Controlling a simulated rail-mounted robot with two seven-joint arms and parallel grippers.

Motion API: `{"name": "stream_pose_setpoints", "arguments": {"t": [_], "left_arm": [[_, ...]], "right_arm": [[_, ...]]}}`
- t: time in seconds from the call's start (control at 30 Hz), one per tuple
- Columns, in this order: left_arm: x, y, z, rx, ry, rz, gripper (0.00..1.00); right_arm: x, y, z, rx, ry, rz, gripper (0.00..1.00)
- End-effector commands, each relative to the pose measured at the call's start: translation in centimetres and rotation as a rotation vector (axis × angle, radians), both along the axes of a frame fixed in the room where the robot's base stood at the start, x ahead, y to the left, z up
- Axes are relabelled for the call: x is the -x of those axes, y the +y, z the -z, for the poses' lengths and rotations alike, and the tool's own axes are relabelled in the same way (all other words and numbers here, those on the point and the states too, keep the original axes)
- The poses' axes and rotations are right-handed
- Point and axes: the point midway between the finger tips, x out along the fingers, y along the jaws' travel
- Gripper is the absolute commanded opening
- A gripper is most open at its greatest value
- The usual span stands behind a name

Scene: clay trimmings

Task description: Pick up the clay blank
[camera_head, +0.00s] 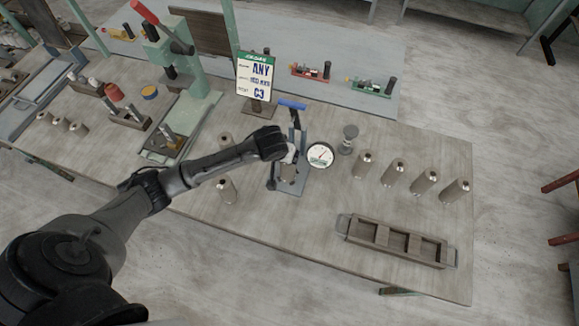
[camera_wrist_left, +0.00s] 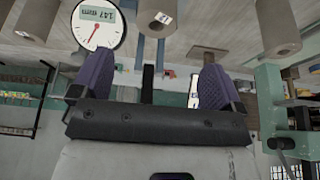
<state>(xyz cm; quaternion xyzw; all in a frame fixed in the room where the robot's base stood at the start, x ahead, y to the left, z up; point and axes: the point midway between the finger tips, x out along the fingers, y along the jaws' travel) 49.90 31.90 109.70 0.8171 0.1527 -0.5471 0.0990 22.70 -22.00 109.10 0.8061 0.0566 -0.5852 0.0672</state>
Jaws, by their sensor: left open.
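Several grey-brown cylindrical clay blanks stand upright on the table. One blank (camera_head: 226,190) is in front of my left arm. Others stand in a row at the right, including one blank (camera_head: 393,173). My left gripper (camera_wrist_left: 156,68) is open, with its two purple fingers apart and nothing gripped between them. In the wrist view a blank (camera_wrist_left: 157,17) shows beyond the gap between the fingers, apart from them, and another blank (camera_wrist_left: 278,28) is at the upper right. In the head view my arm's wrist end is over the gauge stand (camera_head: 303,178) and hides the fingers. My right gripper is not in view.
A round dial gauge (camera_head: 320,155) is beside the stand. A wooden compartment tray (camera_head: 344,222) lies empty at the front right. A green press (camera_head: 190,75) and a sign (camera_head: 257,78) stand behind. The table between tray and stand is clear.

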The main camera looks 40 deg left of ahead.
Motion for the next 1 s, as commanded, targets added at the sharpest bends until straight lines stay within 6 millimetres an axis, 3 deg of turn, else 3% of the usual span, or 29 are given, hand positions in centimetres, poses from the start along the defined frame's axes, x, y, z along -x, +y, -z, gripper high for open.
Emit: {"name": "stream_pose_setpoints", "arguments": {"t": [0.4,1.0], "left_arm": [[-2.3,0.9,5.9,0.005,-0.002,-0.016,0.93],[-4.5,1.4,10.2,0.004,-0.001,-0.015,0.93]], "right_arm": [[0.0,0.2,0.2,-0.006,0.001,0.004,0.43],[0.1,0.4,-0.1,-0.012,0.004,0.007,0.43]]}}
